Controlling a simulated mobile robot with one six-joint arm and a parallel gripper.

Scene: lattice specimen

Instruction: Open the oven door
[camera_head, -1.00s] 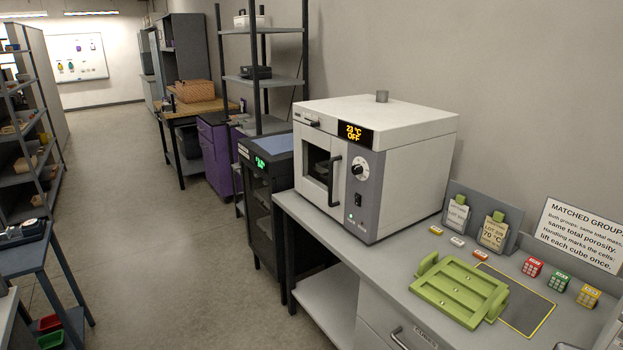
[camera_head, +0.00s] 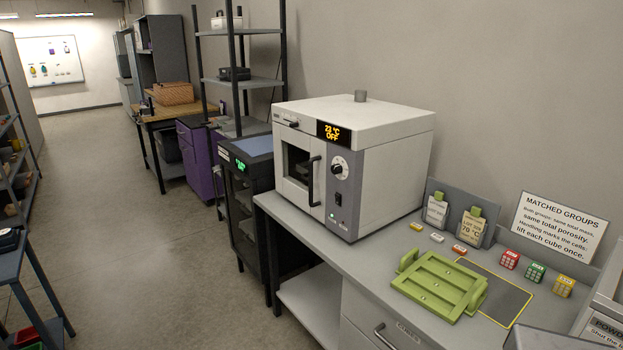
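The oven (camera_head: 388,165) is a white box with a grey front, standing on the grey bench. Its door (camera_head: 297,182) has a dark window and looks shut. The black vertical door handle (camera_head: 314,181) is on the door's right side, beside the control panel. The display (camera_head: 333,131) reads 23 °C OFF, with a knob (camera_head: 338,169) below it. My gripper is not in view.
On the bench (camera_head: 372,275) right of the oven are a green tray (camera_head: 432,284), a dark mat (camera_head: 500,300), small red, green and yellow cubes (camera_head: 536,273) and tag holders. A black cabinet (camera_head: 246,205) stands left of the oven. Open floor (camera_head: 150,240) lies to the left.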

